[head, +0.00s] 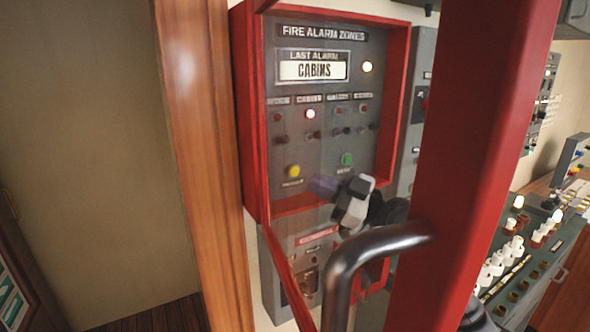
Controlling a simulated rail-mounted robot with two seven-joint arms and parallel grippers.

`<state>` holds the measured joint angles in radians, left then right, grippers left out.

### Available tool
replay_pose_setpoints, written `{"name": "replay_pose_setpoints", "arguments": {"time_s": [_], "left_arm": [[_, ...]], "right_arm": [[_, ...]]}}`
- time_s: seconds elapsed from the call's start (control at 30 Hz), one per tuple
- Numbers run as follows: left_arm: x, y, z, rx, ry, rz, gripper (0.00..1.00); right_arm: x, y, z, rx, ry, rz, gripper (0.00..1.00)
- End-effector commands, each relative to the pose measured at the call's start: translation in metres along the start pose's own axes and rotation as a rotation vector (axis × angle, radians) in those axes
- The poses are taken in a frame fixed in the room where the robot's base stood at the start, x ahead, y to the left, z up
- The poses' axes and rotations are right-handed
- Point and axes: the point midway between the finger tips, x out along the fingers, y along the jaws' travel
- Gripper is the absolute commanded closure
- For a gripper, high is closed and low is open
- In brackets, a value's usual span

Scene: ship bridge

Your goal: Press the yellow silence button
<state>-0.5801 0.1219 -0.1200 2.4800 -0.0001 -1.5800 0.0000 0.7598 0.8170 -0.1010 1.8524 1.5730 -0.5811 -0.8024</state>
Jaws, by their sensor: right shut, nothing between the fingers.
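The yellow button (293,171) sits at the lower left of the grey fire alarm panel (310,215), inside a red-framed box. The small label under it is too blurred to read. My right gripper (322,187) is in front of the panel's lower part, right of the yellow button and a little below it. It is shut and empty, with its fingers pointing left. It appears apart from the yellow button; its exact depth from the panel is hard to tell. My left gripper is not in view.
A green button (347,159) is just above my right gripper. The display (314,70) reads "CABINS", and a red lamp (310,114) is lit. A red door frame (470,150) with a curved metal handle (375,245) stands close in front. A console (520,265) is at right.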

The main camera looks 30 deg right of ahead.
Motion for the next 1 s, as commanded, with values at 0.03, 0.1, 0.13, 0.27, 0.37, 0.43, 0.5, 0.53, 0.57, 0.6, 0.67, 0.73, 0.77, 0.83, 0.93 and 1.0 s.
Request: {"name": "replay_pose_setpoints", "arguments": {"time_s": [0.03,0.1,0.13,0.27,0.37,0.43,0.5,0.53,0.57,0.6,0.67,0.73,0.77,0.83,0.93,1.0], "left_arm": [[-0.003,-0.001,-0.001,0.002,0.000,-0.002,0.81],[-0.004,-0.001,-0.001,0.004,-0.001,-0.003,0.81],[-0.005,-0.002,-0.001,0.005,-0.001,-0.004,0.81],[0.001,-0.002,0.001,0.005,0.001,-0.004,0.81],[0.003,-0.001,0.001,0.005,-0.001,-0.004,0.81],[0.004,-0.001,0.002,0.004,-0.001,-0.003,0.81],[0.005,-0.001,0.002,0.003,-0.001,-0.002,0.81],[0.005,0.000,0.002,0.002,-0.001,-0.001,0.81],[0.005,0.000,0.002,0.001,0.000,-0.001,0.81],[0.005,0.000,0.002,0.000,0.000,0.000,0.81],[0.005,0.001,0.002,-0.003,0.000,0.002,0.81],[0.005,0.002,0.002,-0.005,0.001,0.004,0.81],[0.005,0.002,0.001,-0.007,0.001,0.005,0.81],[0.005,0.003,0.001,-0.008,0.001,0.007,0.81],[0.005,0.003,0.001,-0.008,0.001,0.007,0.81],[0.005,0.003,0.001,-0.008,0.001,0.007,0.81]], "right_arm": [[0.005,0.004,0.002,0.004,0.001,0.001,1.00],[0.011,0.008,0.006,0.004,0.001,0.000,1.00],[0.014,0.010,0.008,0.003,0.001,0.000,1.00],[0.021,0.015,0.017,0.002,0.002,0.000,1.00],[0.026,0.019,0.020,0.001,0.001,0.000,1.00],[0.029,0.021,0.022,0.002,0.001,0.000,1.00],[0.031,0.021,0.024,0.002,0.000,-0.002,1.00],[0.032,0.022,0.024,0.001,0.000,-0.002,1.00],[0.033,0.022,0.024,0.001,0.000,-0.002,1.00],[0.033,0.023,0.024,0.000,0.000,-0.002,1.00],[0.034,0.024,0.025,0.000,0.000,-0.002,1.00],[0.034,0.024,0.025,0.000,0.000,-0.002,1.00],[0.034,0.024,0.025,0.000,0.000,-0.002,1.00],[0.034,0.024,0.025,0.000,0.000,-0.002,1.00],[0.034,0.024,0.025,0.000,0.000,-0.002,1.00],[0.034,0.024,0.025,0.000,0.000,-0.002,1.00]]}}
